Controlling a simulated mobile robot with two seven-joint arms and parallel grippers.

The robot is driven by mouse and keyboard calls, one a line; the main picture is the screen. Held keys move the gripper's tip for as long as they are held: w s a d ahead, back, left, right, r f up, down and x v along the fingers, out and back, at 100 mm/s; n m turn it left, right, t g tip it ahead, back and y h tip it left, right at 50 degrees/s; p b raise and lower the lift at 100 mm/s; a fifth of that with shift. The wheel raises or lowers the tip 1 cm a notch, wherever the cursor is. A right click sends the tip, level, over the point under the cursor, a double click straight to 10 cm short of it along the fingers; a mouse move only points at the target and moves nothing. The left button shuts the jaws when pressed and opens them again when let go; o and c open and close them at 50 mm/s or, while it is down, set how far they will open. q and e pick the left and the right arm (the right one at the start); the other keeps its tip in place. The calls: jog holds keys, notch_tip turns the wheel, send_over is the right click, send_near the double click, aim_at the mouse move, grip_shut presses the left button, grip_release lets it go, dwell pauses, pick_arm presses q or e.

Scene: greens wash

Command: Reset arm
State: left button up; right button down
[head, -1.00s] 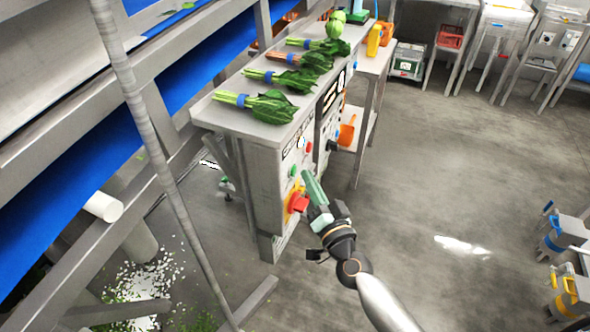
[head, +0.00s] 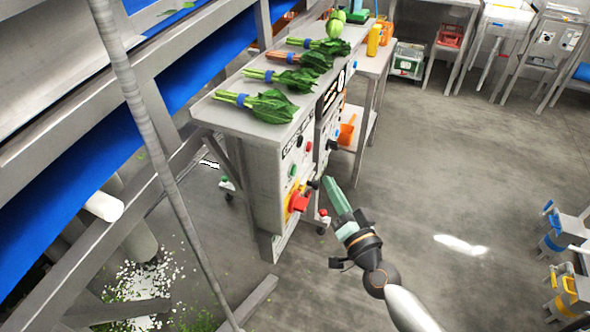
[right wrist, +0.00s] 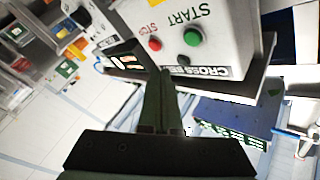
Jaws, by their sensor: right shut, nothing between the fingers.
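My right gripper (head: 335,198) is shut and empty. Its green fingers point up and left in the head view, a little right of the grey control cabinet (head: 268,185). A red knob on a yellow plate (head: 298,200) is on the cabinet's face, left of the fingers and apart from them. In the right wrist view the shut fingers (right wrist: 158,85) point at the panel, with a green START button (right wrist: 193,37) and a red STOP button (right wrist: 155,44) beyond them. My left gripper is not in view.
Bunches of leafy greens (head: 268,105) lie on the cabinet's top. A blue conveyor belt (head: 50,195) runs behind rails at left. A grey pole (head: 150,130) stands in front. Open concrete floor (head: 480,200) lies to the right. Small grey stands (head: 565,230) are at the right edge.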

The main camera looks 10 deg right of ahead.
dwell(0.6)
jog(key=s+f+n+g+p, duration=0.2)
jog(key=s+f+g, duration=0.3)
jog(key=s+f, duration=0.4)
jog(key=s+f+n+g+h+p, duration=0.1)
jog(key=s+f+n+g, duration=0.4)
jog(key=s+f, duration=0.5)
jog(key=s+p, duration=0.1)
jog(key=s, duration=0.3)
jog(key=shift+s+h, duration=0.3)
jog(key=shift+s, duration=0.05)
jog(key=shift+w, duration=0.1)
